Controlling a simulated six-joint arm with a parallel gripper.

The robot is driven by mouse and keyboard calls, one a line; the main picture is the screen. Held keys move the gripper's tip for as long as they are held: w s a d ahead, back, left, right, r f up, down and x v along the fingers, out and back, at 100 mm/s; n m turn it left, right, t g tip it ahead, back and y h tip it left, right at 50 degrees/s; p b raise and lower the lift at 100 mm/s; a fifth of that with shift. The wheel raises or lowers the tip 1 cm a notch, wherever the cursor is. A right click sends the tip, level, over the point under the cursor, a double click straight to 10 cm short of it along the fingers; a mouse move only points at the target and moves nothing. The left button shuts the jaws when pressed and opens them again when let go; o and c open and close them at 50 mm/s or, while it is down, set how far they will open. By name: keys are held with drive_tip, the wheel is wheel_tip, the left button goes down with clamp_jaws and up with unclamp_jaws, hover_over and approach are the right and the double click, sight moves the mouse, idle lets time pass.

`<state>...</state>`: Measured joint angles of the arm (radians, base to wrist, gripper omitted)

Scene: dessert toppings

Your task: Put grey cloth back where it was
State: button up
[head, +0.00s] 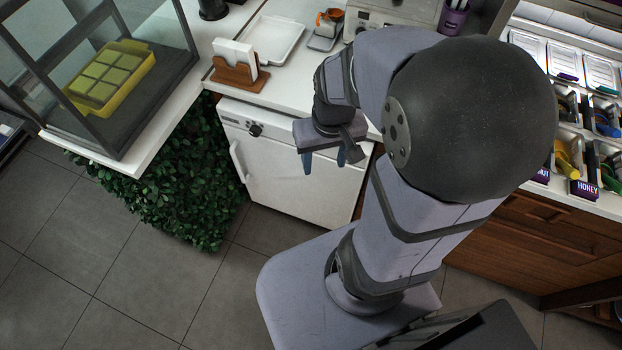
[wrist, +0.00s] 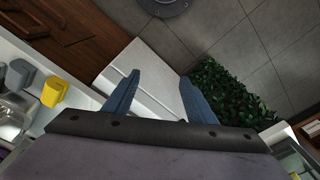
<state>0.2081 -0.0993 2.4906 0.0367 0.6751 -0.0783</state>
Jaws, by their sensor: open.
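I cannot make out a grey cloth in either view; parts of the counter are hidden behind my arm. My gripper (head: 325,166) is in front of the counter's front edge, above the white under-counter fridge. Its fingers point downward and stand apart with nothing between them. The wrist view also shows my gripper (wrist: 159,78) with its two blue fingers spread and empty, the white fridge (wrist: 150,65) and floor beyond them.
A wooden napkin holder (head: 238,78), a white tray (head: 292,30) and a small scale with an orange-handled cup (head: 328,24) stand on the counter. A glass case (head: 60,35) is at left. Topping containers (head: 600,115) line the right counter. Green foliage (head: 190,190) borders the fridge.

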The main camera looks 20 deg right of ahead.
drive_tip(key=shift+n+g, duration=0.5)
drive_tip(key=shift+n, duration=0.4)
drive_tip(key=s+a, duration=0.2)
drive_tip(key=a, duration=0.1)
drive_tip(key=s+a, duration=0.1)
drive_tip(key=shift+s+a+f, duration=0.15)
drive_tip(key=shift+a+f, duration=0.2)
drive_tip(key=shift+f, duration=0.05)
drive_tip(key=shift+f, duration=0.1)
wheel_tip(320, 180, down, 35)
drive_tip(key=b, duration=3.5)
drive_tip(key=shift+f, duration=0.15)
